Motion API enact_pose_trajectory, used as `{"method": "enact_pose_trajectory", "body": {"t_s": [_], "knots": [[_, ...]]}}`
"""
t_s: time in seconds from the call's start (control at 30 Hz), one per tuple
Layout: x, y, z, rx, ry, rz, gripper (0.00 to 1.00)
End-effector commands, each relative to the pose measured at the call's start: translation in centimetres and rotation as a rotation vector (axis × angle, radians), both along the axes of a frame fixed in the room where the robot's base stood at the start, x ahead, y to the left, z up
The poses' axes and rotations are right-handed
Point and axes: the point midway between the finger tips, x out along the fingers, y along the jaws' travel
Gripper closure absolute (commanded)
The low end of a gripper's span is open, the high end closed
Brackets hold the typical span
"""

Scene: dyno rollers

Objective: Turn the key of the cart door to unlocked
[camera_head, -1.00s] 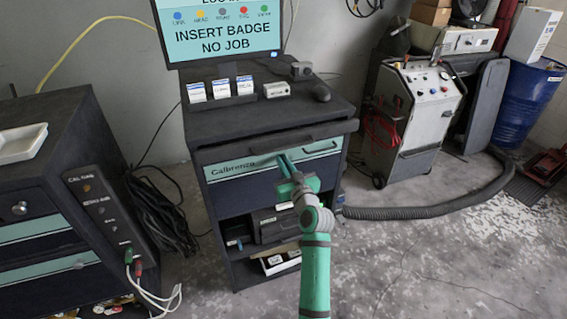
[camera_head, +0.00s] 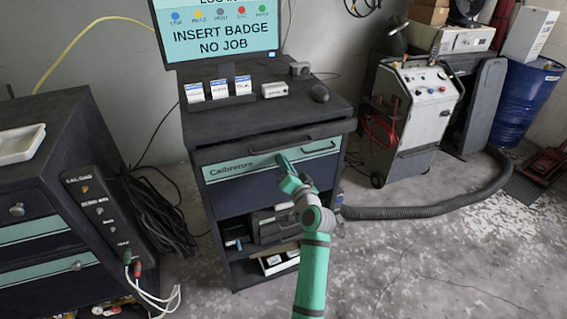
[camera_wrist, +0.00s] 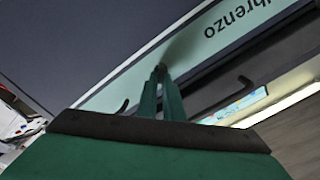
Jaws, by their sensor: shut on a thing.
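The dark cart (camera_head: 190,135) has a front door or drawer panel with a teal band (camera_head: 225,170) lettered "Calibrenzo". My gripper (camera_head: 283,160) reaches up to this band, right of the lettering. In the wrist view my gripper (camera_wrist: 161,72) has its two green fingers drawn together at the tips, against or very close to the teal band (camera_wrist: 205,40). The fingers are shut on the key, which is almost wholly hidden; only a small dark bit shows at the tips. I cannot read the key's angle.
A dark handle bar (camera_head: 295,140) runs above the band. Open shelves (camera_head: 255,245) with boxes lie below. A second dark cabinet (camera_head: 60,190) with cables stands left. A grey machine (camera_head: 415,110) and a thick hose (camera_head: 420,212) are at right. The floor in front is clear.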

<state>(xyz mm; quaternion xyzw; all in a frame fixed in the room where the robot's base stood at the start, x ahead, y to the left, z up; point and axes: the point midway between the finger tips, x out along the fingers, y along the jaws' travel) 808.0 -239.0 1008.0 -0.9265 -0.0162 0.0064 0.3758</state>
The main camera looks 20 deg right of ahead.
Motion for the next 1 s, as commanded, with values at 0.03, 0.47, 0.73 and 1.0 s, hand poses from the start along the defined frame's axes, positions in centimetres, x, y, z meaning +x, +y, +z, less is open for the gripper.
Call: {"method": "enact_pose_trajectory", "body": {"t_s": [0.03,0.47,0.73,1.0], "knots": [[-0.02,-0.19,-0.08,0.043,0.002,-0.002,1.00],[-0.02,-0.40,-0.49,0.445,0.015,-0.003,1.00],[-0.03,-0.53,-0.71,0.649,0.022,-0.003,1.00],[-0.05,-0.57,-0.85,0.772,0.026,-0.003,1.00]]}}
